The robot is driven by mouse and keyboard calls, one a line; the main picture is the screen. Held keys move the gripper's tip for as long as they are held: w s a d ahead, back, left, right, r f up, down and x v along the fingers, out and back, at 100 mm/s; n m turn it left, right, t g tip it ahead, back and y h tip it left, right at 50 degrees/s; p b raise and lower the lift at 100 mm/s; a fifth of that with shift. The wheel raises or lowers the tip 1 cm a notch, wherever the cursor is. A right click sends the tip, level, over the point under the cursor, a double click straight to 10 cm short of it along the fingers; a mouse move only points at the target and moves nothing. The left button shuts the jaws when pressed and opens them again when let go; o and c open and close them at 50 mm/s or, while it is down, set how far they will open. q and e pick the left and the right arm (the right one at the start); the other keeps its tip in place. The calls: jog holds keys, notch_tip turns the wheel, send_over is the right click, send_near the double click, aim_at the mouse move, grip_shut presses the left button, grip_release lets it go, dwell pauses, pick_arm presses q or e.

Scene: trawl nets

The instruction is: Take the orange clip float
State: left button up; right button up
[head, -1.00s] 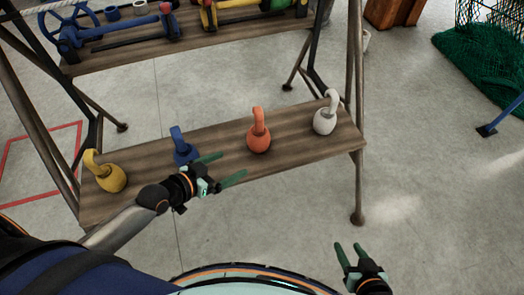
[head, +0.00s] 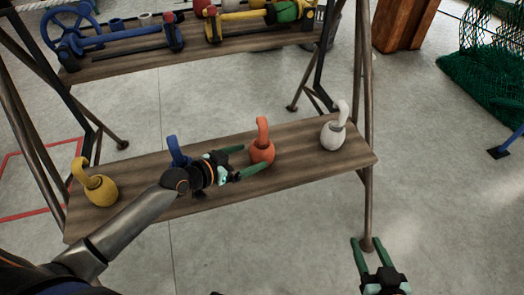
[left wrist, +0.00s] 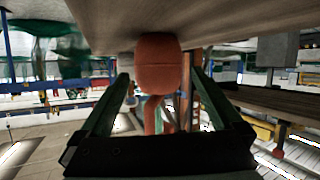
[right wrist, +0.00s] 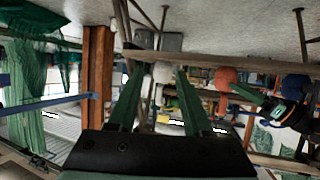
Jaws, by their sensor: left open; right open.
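The orange clip float (head: 262,152), a round body with a hooked neck, stands on the lower wooden shelf (head: 215,188). It also shows upside down in the left wrist view (left wrist: 158,68), between the fingers. My left gripper (head: 256,156) is open, its fingertips at either side of the float's body; contact cannot be made out. My right gripper (head: 365,241) is open and empty in front of the shelf's right end, below it in the picture. The right wrist view also shows the orange float (right wrist: 226,78) beyond its fingers.
On the same shelf stand a blue float (head: 176,152), partly behind my left arm, a yellow float (head: 100,190) at the left and a white float (head: 332,135) at the right. The upper shelf (head: 135,65) carries several coloured items.

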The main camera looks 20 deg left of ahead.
aim_at(260, 153)
pick_arm(q)
jog(key=b+x, duration=0.1)
jog(key=x, duration=0.3)
jog(key=shift+w+d+f, duration=0.2)
jog(key=shift+d+f, duration=0.05)
jog(key=shift+f, duration=0.1)
jog(key=shift+w+d, duration=0.15)
jog(key=c, duration=1.1)
jog(key=shift+c, duration=0.2)
pick_arm(e)
notch_tip(260, 153, up, 8)
jog(key=w+n+t+y, duration=0.1)
jog(key=w+t, duration=0.1)
jog(key=t, duration=0.1)
jog(key=shift+w+t, duration=0.3)
jog(key=shift+w, duration=0.05)
